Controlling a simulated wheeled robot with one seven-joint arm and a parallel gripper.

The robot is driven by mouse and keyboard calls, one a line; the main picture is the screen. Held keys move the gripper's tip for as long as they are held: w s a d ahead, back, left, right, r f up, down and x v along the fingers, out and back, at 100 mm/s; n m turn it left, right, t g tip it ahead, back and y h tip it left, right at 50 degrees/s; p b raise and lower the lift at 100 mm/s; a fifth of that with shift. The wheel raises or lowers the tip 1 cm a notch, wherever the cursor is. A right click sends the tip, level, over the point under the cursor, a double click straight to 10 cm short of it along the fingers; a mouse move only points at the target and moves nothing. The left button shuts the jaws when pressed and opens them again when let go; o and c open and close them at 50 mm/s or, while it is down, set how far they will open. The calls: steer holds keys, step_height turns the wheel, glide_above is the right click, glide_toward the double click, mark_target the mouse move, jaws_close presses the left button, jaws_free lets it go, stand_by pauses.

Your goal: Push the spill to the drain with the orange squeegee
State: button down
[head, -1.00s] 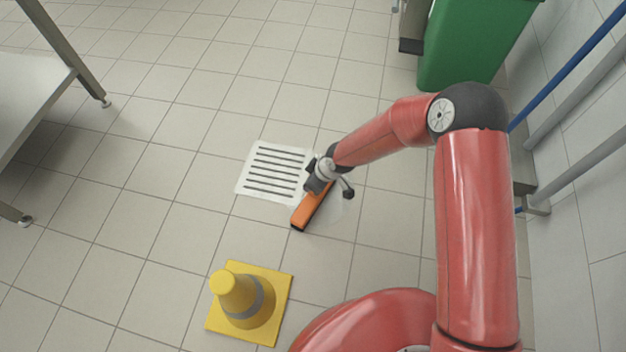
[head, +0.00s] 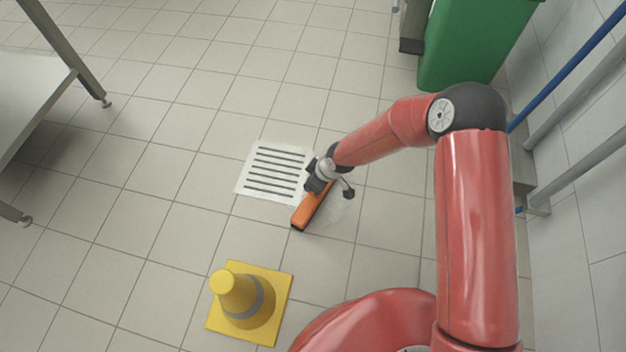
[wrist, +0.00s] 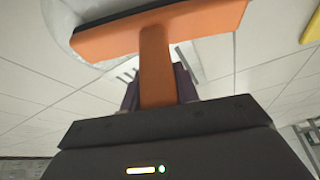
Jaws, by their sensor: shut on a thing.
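The orange squeegee (head: 310,208) has its head on the floor just right of and below the drain in the head view. My gripper (head: 321,182) is shut on its handle; the wrist view shows the handle (wrist: 156,70) between my fingers (wrist: 158,90) and the wide orange head beyond. The drain (head: 272,172) is a white square with dark slots; part of it also shows behind the handle in the wrist view. The spill (head: 340,209) is a faint, clear wet patch on the right side of the squeegee, partly hidden by it and my wrist.
A yellow cone (head: 242,298) with a grey band stands on the floor below the drain. A green bin (head: 475,45) is at the upper right, near the wall. A steel table (head: 30,95) stands at the left. Floor left of the drain is clear.

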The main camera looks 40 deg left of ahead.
steer(key=shift+r+p, duration=1.9)
steer(key=shift+r, duration=1.65)
